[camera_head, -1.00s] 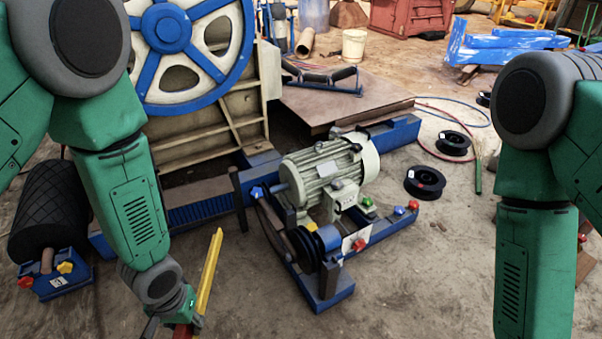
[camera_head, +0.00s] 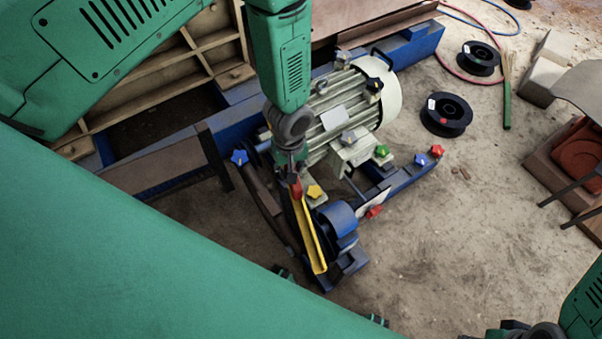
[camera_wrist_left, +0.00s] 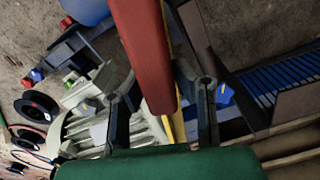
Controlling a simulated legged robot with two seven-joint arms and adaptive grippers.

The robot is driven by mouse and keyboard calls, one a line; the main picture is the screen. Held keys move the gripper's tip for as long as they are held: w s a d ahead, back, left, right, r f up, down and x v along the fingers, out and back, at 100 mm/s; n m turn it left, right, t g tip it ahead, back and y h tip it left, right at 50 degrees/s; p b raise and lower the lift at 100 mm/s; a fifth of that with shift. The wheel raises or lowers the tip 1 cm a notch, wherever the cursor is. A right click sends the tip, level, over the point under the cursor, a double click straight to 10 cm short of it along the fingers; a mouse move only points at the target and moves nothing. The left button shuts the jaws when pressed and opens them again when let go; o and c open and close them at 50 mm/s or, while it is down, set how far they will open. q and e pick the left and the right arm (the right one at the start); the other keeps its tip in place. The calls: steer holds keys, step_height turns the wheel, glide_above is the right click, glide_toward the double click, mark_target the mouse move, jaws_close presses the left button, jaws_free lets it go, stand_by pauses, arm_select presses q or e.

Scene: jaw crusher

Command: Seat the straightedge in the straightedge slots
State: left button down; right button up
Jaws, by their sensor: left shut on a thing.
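The straightedge (camera_head: 312,240) is a long yellow bar with a red grip. My left gripper (camera_head: 295,184) is shut on the red grip and holds the bar slanting down over the drive frame, beside the blue pulley (camera_head: 341,218). In the left wrist view the red grip (camera_wrist_left: 146,50) lies between the fingers (camera_wrist_left: 163,95), with a strip of yellow behind it. I cannot make out the straightedge slots or tell whether the bar touches the frame. My right gripper (camera_head: 512,329) is partly in view at the bottom right, and its jaws are unclear.
The pale motor (camera_head: 350,105) stands behind the pulley. Star knobs in blue (camera_head: 239,157), yellow (camera_head: 314,191), green (camera_head: 382,151) and red (camera_head: 437,151) stick out around it. Black spools (camera_head: 446,114) lie on the floor at right. The floor right of the frame is mostly clear.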

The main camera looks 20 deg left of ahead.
arm_select(q)
step_height(320, 180, down, 10)
steer(key=w+d+n+b, duration=0.1)
steer(key=w+n+b, duration=0.1)
steer(key=b, duration=0.3)
steer(key=shift+w+f+n+b, duration=0.15)
steer(key=shift+w+n+b, duration=0.15)
steer(key=shift+n, duration=0.5)
arm_select(e)
step_height(320, 180, down, 7)
steer(key=shift+d, duration=0.2)
arm_select(q)
steer(key=shift+d, duration=0.2)
arm_select(e)
steer(key=shift+d, duration=0.25)
arm_select(q)
steer(key=shift+s+a, duration=0.1)
steer(key=shift+a, duration=0.15)
arm_select(e)
steer(key=shift+a+r, duration=0.15)
steer(key=shift+a, duration=0.05)
